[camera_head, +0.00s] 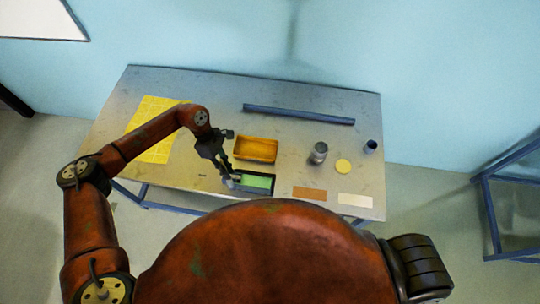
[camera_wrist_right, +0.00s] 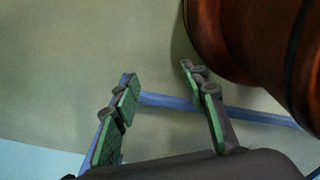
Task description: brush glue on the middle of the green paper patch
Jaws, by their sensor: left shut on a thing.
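The green paper patch (camera_head: 258,181) lies in a dark shallow tray (camera_head: 273,188) near the front edge of the table. My left gripper (camera_head: 225,173) is at the left end of this tray, pointing down. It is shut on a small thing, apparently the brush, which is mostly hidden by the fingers. Whether the brush touches the patch cannot be told. My right gripper (camera_wrist_right: 157,76) shows in the right wrist view with its fingers apart and nothing between them, above bare floor.
On the table (camera_head: 215,88) are a yellow gridded mat (camera_head: 157,147), an orange tray (camera_head: 256,149), a long dark bar (camera_head: 298,114), a grey can (camera_head: 319,153), a yellow disc (camera_head: 343,166), a dark cup (camera_head: 370,147), a brown card (camera_head: 310,193) and a pale card (camera_head: 355,200).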

